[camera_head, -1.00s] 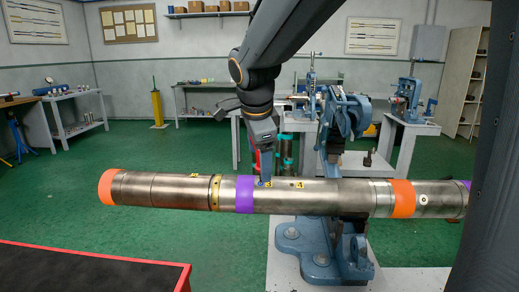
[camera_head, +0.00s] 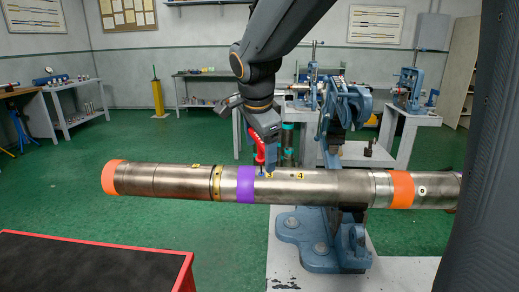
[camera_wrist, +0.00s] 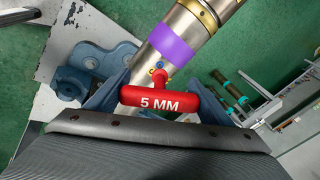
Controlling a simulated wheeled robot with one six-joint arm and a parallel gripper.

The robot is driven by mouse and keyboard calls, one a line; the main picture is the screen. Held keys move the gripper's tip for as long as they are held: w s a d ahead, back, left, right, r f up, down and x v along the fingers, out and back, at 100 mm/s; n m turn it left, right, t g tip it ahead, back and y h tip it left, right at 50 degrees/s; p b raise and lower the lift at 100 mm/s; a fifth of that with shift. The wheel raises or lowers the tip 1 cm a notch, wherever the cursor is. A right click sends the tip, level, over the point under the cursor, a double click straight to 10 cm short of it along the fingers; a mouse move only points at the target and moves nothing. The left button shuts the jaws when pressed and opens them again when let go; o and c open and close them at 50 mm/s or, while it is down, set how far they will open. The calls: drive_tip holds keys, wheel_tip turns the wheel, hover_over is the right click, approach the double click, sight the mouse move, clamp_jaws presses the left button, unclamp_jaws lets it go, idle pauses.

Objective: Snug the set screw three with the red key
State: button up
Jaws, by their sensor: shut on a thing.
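The red key (camera_wrist: 160,103) has a T-handle marked "5 MM" and sits between the fingers of my gripper (camera_wrist: 158,98), which is shut on it. In the head view the red key (camera_head: 259,152) hangs upright beside my gripper (camera_head: 268,152), its lower end at the top of the steel pipe (camera_head: 320,187). The yellow label 3 (camera_head: 269,175) is right beside that lower end, just right of the purple band (camera_head: 245,184). A small blue spot (camera_wrist: 159,64) shows by the key in the wrist view. The handle hides the key's tip, so I cannot tell whether it is seated in set screw three.
A blue vise (camera_head: 322,240) holds the pipe at right of middle. Label 4 (camera_head: 300,175) lies right of label 3. A black-topped, red-edged cart (camera_head: 90,265) is at the front left. Benches stand behind, with open green floor between.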

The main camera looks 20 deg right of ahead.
drive_tip(key=shift+w+d+f, duration=0.1)
drive_tip(key=shift+w+f, duration=0.1)
drive_tip(key=shift+f, duration=0.1)
drive_tip(key=shift+s+f+b, duration=0.15)
drive_tip(key=shift+f+b, duration=0.25)
drive_tip(key=shift+b, duration=0.1)
idle(1.6)
